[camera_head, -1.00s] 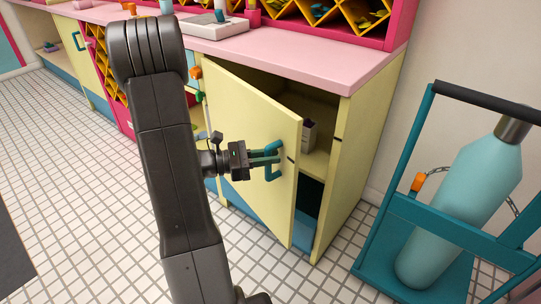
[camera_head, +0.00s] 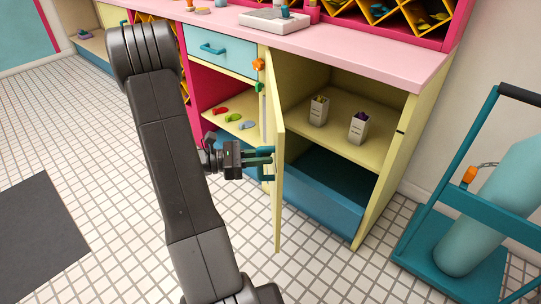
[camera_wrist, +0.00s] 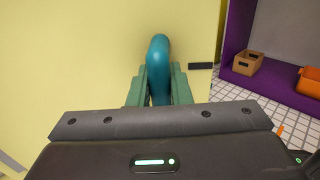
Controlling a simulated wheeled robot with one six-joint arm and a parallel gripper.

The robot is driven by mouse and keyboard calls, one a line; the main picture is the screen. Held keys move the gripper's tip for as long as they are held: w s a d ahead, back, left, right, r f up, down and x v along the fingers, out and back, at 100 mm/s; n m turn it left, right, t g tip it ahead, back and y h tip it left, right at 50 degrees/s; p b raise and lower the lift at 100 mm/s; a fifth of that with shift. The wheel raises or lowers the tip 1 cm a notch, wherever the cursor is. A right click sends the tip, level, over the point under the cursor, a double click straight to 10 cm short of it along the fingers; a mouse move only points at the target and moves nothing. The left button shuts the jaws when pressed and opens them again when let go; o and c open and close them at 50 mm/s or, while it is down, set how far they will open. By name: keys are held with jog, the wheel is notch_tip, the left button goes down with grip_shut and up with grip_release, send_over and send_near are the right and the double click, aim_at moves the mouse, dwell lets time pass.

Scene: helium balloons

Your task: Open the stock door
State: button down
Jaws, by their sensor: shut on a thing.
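The stock door (camera_head: 278,150) is a pale yellow panel hinged at its left side. It stands wide open, seen nearly edge-on in the head view, and it fills much of the wrist view (camera_wrist: 70,60). My gripper (camera_head: 262,162) is shut on the teal door handle (camera_wrist: 158,62), with a green finger on each side of it in the wrist view. In the head view the handle is mostly hidden by the fingers and the door edge. The open cabinet (camera_head: 385,160) shows a shelf and a blue lower part.
Two small grey boxes, one (camera_head: 319,110) left and one (camera_head: 358,127) right, stand on the cabinet shelf. A teal cart (camera_head: 420,245) with a gas cylinder (camera_head: 480,215) is at the right. Tiled floor (camera_head: 330,270) in front is clear. A dark mat (camera_head: 40,235) lies at the left.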

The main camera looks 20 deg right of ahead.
jog(key=shift+a, duration=0.35)
jog(key=c, duration=1.7)
grip_release()
jog(key=shift+w, duration=0.1)
jog(key=w+a, duration=0.1)
jog(key=a, duration=0.3)
jog(key=a+p, duration=0.1)
jog(key=a, duration=0.4)
jog(key=w+a+p, duration=0.1)
jog(key=a, duration=0.3)
jog(key=shift+w+a, duration=0.3)
jog(key=s+d, duration=0.1)
jog(key=d, duration=0.3)
jog(key=d+b, duration=0.1)
jog(key=d, duration=0.4)
jog(key=s+d+b, duration=0.1)
jog(key=d, duration=0.3)
jog(key=shift+s+d, duration=0.3)
jog(key=shift+d, duration=0.05)
